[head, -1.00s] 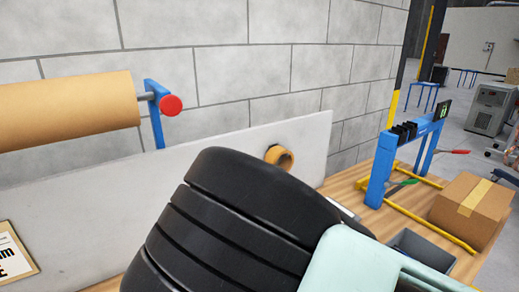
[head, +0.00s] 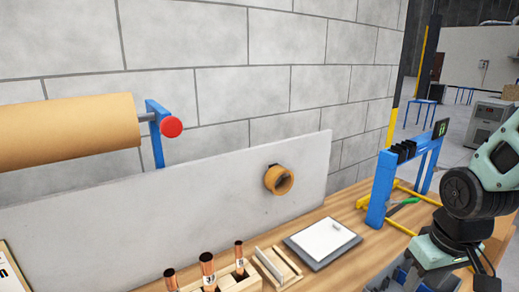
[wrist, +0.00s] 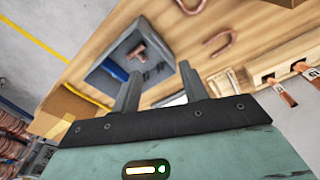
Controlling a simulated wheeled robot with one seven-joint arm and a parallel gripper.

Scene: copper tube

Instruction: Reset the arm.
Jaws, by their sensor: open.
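My gripper (wrist: 160,88) shows in the wrist view with its two grey fingers apart and nothing between them. It is above the wooden workbench (wrist: 205,50), over the edge of a grey tray (wrist: 110,75) that holds a copper piece (wrist: 138,52). In the head view my arm is at the right edge, and its fingertips are not in view. Several copper tubes (head: 207,265) stand upright in a wooden holder (head: 240,284) at the bottom of the head view. Copper tubes in their holder also show at the right of the wrist view (wrist: 284,97).
A grey board (head: 130,200) with a tape roll (head: 278,180) stands along the wall. A blue rack (head: 385,185) with tools is at the right. A flat grey panel (head: 322,240) lies on the bench. A brown paper roll (head: 60,123) hangs at the left.

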